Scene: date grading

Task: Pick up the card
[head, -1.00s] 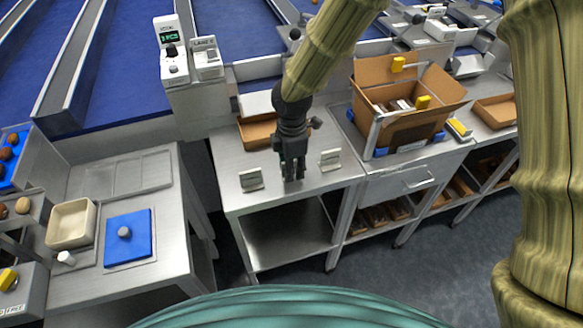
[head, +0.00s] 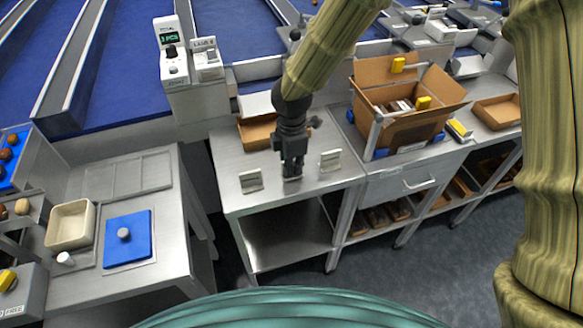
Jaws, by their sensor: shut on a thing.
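My gripper (head: 292,174) points down over the steel table (head: 232,196) in the middle, between two small pale upright stands, one on the left (head: 250,182) and one on the right (head: 331,160). Its fingers are shut on a thin thing at the table top, which I take to be the card; the fingers hide most of it. Only a small pale edge shows at the fingertips, so I cannot tell whether it touches the table.
A cardboard box (head: 413,130) with open flaps stands to the right. A cardboard tray (head: 257,131) lies behind my gripper. A side table on the left bears a blue mat (head: 142,248) and a cream bin (head: 69,209). The table's front is clear.

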